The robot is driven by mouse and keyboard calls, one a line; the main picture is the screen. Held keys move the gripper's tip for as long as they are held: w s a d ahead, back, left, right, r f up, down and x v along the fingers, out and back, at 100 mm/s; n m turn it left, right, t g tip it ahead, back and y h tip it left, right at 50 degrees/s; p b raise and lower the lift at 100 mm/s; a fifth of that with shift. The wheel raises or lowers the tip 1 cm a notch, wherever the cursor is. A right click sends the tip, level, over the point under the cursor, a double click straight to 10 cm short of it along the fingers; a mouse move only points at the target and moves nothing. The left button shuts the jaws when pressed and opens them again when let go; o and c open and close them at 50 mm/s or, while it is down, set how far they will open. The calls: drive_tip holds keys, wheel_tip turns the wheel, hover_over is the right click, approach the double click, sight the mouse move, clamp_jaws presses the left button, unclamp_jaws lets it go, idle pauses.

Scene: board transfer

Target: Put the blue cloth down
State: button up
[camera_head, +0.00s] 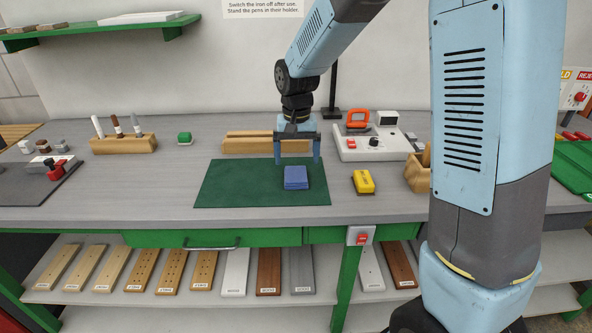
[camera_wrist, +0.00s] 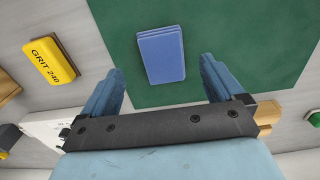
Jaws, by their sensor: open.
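The blue cloth (camera_head: 296,178) is a folded stack lying on the right part of the dark green mat (camera_head: 235,183). In the wrist view the cloth (camera_wrist: 162,54) lies flat on the green, ahead of my fingers and apart from them. My gripper (camera_head: 297,160) is above the mat near the cloth, with its two blue fingers spread. In the wrist view my gripper (camera_wrist: 160,84) is open, with nothing between the fingers.
A yellow block marked GRIT 240 (camera_head: 363,181) sits right of the mat. A long wooden block (camera_head: 245,144) lies behind the mat. A soldering station (camera_head: 365,152) stands at the back right. A wooden pen holder (camera_head: 122,145) is at the left. The mat's left part is bare.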

sight(296, 178)
drive_tip(key=s+d+r+t, duration=0.1)
drive_tip(key=s+d+r, duration=0.45)
drive_tip(key=r, duration=0.25)
drive_tip(key=s+d+r+t, duration=0.2)
drive_tip(key=s+d+r, duration=0.3)
drive_tip(key=d+r, duration=0.15)
drive_tip(key=s+d+r+t, duration=0.1)
drive_tip(key=s+d, duration=0.2)
drive_tip(key=s, duration=0.3)
drive_tip(key=s+d+r+t, duration=0.1)
drive_tip(key=s+d, duration=0.2)
drive_tip(key=s, duration=0.4)
drive_tip(key=shift+s+d+r+t, duration=0.15)
drive_tip(key=shift+s+r+t, duration=0.1)
drive_tip(key=shift+r+t, duration=0.05)
idle(0.4)
